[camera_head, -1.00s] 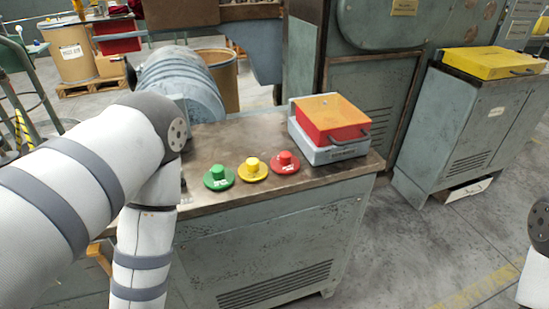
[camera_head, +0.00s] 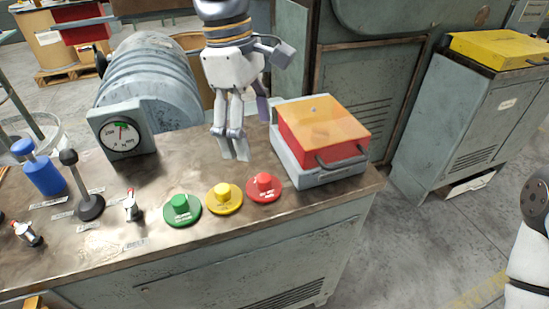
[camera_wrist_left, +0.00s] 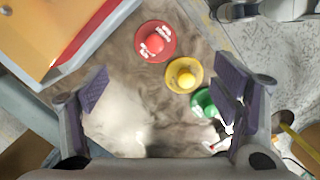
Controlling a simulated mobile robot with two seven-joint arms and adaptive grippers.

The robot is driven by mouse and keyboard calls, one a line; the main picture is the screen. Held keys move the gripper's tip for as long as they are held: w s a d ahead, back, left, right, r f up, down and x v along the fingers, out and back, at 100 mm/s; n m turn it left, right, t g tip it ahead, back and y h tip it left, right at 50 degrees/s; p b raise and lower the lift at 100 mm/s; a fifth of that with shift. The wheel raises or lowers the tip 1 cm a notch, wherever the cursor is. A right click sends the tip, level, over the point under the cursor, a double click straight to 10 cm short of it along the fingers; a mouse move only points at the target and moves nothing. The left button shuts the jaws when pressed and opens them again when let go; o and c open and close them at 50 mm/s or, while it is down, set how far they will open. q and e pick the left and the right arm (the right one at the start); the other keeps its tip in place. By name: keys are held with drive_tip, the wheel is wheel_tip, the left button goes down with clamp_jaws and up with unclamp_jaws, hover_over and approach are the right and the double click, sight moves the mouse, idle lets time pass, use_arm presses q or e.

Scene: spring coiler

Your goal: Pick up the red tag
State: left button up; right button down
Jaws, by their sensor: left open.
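The red tag (camera_head: 264,187) is a round red disc with a raised knob and white lettering. It lies on the brown console top, rightmost in a row with a yellow tag (camera_head: 224,198) and a green tag (camera_head: 182,209). My left gripper (camera_head: 236,148) points down over the console behind the row, with its fingers apart and nothing between them. In the left wrist view the red tag (camera_wrist_left: 155,41) is at the top middle, ahead of the open fingers (camera_wrist_left: 160,92). My right gripper is out of view; only part of my right arm shows at the right edge.
A red box with an orange lid (camera_head: 322,130) in a grey tray stands right of the red tag, close by. A gauge (camera_head: 122,137), a black-knobbed lever (camera_head: 90,206), small switches and a blue cylinder (camera_head: 42,175) occupy the console's left part.

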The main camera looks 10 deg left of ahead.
sight(263, 177)
use_arm(q)
drive_tip(key=f, duration=0.3)
drive_tip(key=d+f, duration=0.1)
drive_tip(key=f, duration=0.3)
drive_tip(key=f+b, duration=0.1)
drive_tip(key=f, duration=0.3)
drive_tip(key=shift+w+d, duration=0.15)
drive_tip(key=shift+d, duration=0.1)
drive_tip(key=shift+d+f, duration=0.1)
drive_tip(key=shift+f, duration=0.3)
drive_tip(key=c, duration=1.2)
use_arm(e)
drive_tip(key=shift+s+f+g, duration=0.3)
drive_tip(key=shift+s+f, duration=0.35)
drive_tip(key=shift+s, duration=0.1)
